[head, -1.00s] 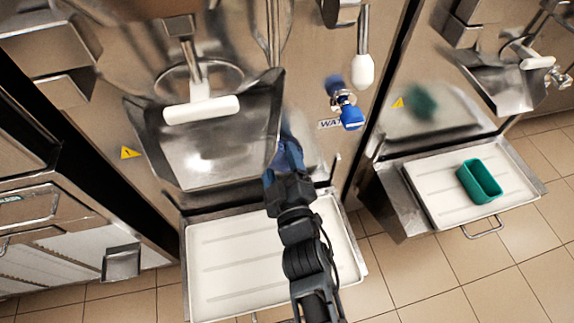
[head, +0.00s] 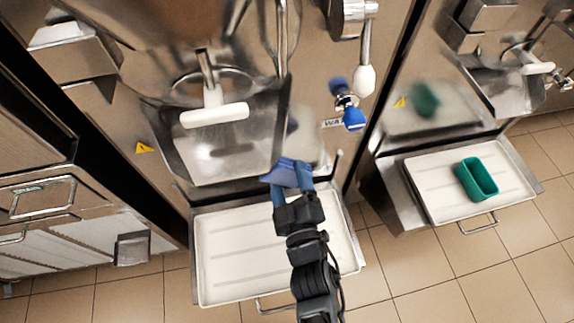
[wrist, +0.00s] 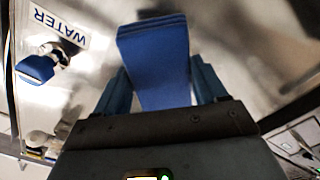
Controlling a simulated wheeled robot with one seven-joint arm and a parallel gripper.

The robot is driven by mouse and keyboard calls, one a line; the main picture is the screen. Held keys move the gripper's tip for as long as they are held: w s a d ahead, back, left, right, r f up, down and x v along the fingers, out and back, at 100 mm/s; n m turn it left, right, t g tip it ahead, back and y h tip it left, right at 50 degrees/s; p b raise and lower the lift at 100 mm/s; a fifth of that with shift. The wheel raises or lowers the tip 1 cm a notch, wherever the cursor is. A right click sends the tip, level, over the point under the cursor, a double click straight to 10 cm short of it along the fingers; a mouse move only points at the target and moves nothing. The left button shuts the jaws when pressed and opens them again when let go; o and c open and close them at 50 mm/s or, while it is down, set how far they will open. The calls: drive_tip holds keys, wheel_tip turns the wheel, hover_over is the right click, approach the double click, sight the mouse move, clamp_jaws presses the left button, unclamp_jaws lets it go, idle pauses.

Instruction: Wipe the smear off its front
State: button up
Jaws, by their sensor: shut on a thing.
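My gripper (head: 292,190) is shut on a folded blue cloth (head: 287,172), which also fills the upper middle of the wrist view (wrist: 155,65). The cloth is at the lower right of the middle freezer's steel front (head: 170,110), by the right edge of its chute and above the drip tray. I cannot tell whether it touches the steel. A pale, cloudy patch (head: 306,138) shows on the front just above and right of the cloth. I cannot tell whether it is the smear or a reflection.
A steel chute (head: 225,150) juts out left of the cloth. A white tray (head: 225,265) lies below. A blue-handled water tap (head: 353,118) is at the upper right. A second freezer's tray (head: 430,190) holds a green tub (head: 478,180).

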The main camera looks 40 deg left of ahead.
drive_tip(key=shift+s+d, duration=0.15)
drive_tip(key=shift+d, duration=0.05)
drive_tip(key=shift+p+v, duration=0.9)
drive_tip(key=shift+v, duration=0.5)
drive_tip(key=shift+d, duration=0.1)
